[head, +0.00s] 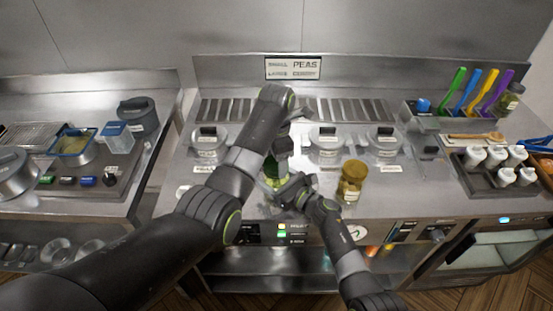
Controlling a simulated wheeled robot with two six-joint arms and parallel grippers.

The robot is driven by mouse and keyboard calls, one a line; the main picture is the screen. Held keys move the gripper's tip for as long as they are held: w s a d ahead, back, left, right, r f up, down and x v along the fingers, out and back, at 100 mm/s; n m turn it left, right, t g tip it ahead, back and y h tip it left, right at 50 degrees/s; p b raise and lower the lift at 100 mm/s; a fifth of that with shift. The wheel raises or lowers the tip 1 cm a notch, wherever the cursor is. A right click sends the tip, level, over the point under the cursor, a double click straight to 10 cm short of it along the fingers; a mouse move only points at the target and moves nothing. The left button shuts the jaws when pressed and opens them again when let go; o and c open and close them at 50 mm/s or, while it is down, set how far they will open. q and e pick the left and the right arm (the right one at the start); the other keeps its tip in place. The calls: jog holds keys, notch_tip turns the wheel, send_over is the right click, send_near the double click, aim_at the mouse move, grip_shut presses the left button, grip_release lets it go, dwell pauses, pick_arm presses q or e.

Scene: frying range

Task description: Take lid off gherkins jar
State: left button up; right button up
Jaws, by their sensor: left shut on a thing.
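The gherkins jar (271,184), glass with green contents, stands near the front of the middle counter. It is partly hidden by my arms. My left gripper (277,166) comes down from above and is shut at the top of the jar, on what appears to be the lid, which is mostly hidden. My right gripper (285,191) is low against the jar's right side. Its fingers are too small and too covered to tell whether they are open or shut.
A second jar (352,181) with yellow-brown contents stands close on the right. Lidded round wells (326,147) line the counter behind. Coloured-handled utensils (481,88) stand at the back right, above a tray of white shakers (497,160). Controls (290,233) run along the front edge.

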aim_at(276, 163)
pick_arm(q)
jog(key=shift+r, duration=0.2)
jog(key=shift+r, duration=0.9)
jog(key=shift+r, duration=2)
pick_arm(e)
jog(key=o, duration=1.9)
jog(key=shift+o, duration=0.2)
jog(key=shift+s+d, duration=0.1)
jog(key=shift+d, duration=0.05)
